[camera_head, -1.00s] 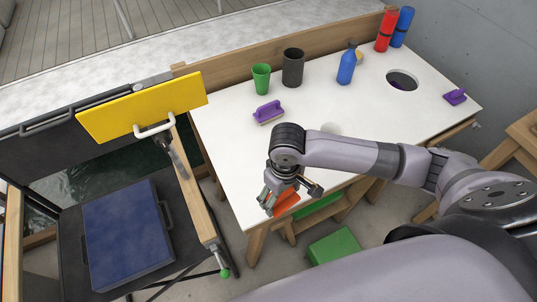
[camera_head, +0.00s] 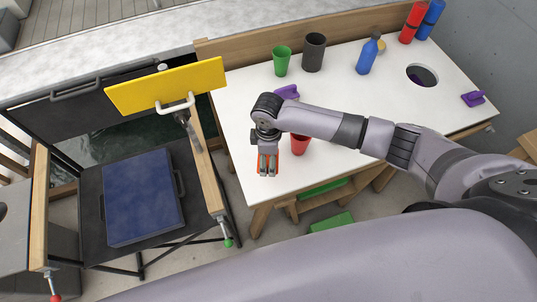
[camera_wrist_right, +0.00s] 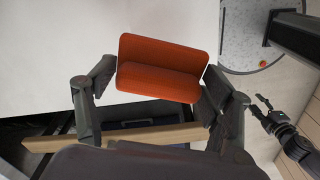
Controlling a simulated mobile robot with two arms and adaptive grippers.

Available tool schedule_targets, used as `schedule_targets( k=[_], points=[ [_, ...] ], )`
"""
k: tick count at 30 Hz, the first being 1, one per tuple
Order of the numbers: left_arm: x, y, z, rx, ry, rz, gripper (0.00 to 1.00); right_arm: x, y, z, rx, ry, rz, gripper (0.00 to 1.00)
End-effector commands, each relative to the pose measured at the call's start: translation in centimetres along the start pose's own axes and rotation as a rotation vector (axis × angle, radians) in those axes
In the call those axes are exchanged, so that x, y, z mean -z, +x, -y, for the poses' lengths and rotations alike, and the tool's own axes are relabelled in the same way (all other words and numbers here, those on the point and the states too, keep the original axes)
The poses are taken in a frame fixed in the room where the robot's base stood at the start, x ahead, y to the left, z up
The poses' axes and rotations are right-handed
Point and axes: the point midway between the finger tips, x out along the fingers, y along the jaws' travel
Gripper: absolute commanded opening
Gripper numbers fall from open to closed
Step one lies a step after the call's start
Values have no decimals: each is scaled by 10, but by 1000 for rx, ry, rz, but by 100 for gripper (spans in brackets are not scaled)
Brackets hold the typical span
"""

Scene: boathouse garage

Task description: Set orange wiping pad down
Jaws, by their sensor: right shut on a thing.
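The orange wiping pad (camera_wrist_right: 160,68) is between the two fingers of my right gripper (camera_wrist_right: 158,88) in the right wrist view. In the head view my right gripper (camera_head: 267,170) points down over the left front part of the white table (camera_head: 375,90), shut on the pad, with only slivers of orange showing. I cannot tell whether the pad touches the table top. A dark jointed shape at the right of the wrist view may be my left gripper (camera_wrist_right: 264,107); its fingers are too small to read.
A red cup (camera_head: 300,146) stands just right of my right gripper. A purple-handled brush (camera_head: 288,92) is partly behind my arm. A green cup (camera_head: 281,61), dark cup (camera_head: 314,53) and blue bottle (camera_head: 367,55) stand farther back. A round hole (camera_head: 422,75) opens at right.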

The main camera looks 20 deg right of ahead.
Motion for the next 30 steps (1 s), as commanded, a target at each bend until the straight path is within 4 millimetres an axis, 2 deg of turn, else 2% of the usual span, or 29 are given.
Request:
schedule_targets(
  k=[7, 9, 19, 24, 30],
  points=[
    [2, -12, -3, -4, 1, -1, 40, -1, -4, 0, 1, 2, 0, 48],
    [2, -2, -3, -3, 1, -3, 40, -1, 8, 0, 1, 2, 0, 48],
    [0, 17, -1, -1, 0, -2, 40, 0, 42, 0, 0, 2, 0, 48],
    [-1, 21, 1, 1, -1, -2, 40, 0, 50, 0, 0, 2, -1, 48],
    [-1, 20, 2, 2, -2, -1, 40, 0, 50, 0, 0, 2, -1, 48]
  ],
)
